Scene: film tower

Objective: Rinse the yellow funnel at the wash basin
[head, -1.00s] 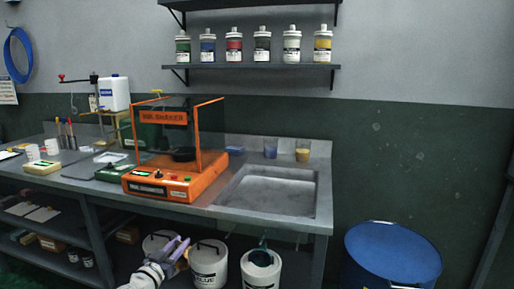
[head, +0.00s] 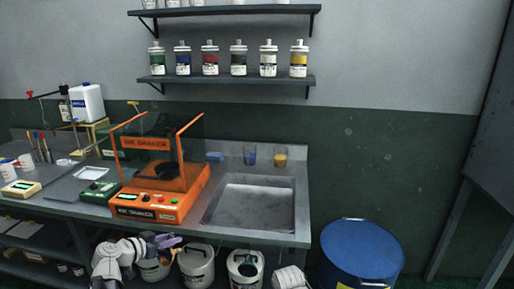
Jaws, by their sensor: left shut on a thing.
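My left gripper (head: 168,243) is low in front of the bench, left of the basin and below the counter edge. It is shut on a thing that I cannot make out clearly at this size. I cannot pick out a yellow funnel with certainty. The wash basin (head: 251,206) is a grey sink set into the right end of the counter, and it looks empty. My right gripper is not in view.
An orange ink shaker (head: 160,200) stands just left of the basin. White buckets (head: 196,266) stand under the counter, one with a dark green thing in its mouth (head: 246,268). A blue drum (head: 360,255) stands right of the bench. Shelves with ink bottles (head: 268,60) hang above.

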